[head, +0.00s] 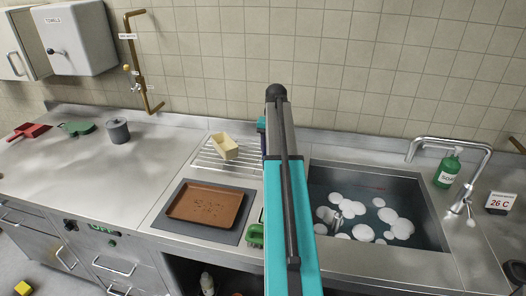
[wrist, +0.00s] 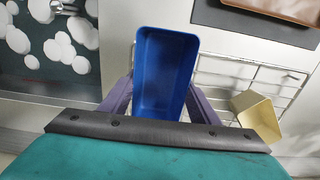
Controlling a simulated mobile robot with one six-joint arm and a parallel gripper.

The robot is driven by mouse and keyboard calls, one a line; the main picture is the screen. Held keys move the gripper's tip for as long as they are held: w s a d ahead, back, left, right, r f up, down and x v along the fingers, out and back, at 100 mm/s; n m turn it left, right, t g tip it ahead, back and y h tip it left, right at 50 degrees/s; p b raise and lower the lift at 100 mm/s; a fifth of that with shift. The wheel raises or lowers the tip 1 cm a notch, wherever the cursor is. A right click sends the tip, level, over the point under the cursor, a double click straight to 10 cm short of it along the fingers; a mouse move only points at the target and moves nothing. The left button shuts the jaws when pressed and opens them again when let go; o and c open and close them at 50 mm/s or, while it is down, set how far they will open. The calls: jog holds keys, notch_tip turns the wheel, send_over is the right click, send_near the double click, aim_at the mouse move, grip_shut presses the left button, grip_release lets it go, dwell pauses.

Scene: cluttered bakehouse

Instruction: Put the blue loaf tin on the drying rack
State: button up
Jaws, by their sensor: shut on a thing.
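The blue loaf tin (wrist: 165,75) is between the purple fingers of my gripper (wrist: 163,92) in the wrist view, with its open top facing the camera. My gripper is shut on it. In the head view my arm hides the gripper and nearly all of the tin. The wire drying rack (head: 232,166) lies on the counter left of my arm. In the wrist view the rack (wrist: 245,72) shows beside and partly behind the tin. I cannot tell whether the tin touches it. A cream loaf tin (head: 224,147) stands on the rack, also in the wrist view (wrist: 257,115).
A brown baking tray (head: 207,204) lies on a dark mat in front of the rack. The sink (head: 372,190), with water and foam, is to the right, with a tap (head: 448,143) and green soap bottle (head: 447,170). A grey pot (head: 117,130) stands far left.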

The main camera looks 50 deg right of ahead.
jog(key=shift+w+d+f+b, duration=0.25)
jog(key=shift+w+d, duration=0.35)
jog(key=shift+w, duration=0.8)
jog(key=shift+w+d+f+b, duration=0.1)
jog(key=shift+w+d+b, duration=0.4)
jog(key=shift+w, duration=0.9)
jog(key=shift+w+d+f+b, duration=0.15)
jog(key=shift+w+d, duration=0.55)
jog(key=shift+w, duration=0.7)
jog(key=shift+w+d, duration=0.2)
jog(key=shift+w, duration=0.3)
jog(key=shift+s+f+b, duration=0.1)
jog(key=shift+f+b, duration=1.2)
jog(key=shift+f, duration=0.45)
jog(key=shift+f, duration=0.1)
jog(key=o, duration=1.2)
jog(key=shift+c, duration=0.2)
notch_tip(320, 180, up, 12)
jog(key=p, duration=0.6)
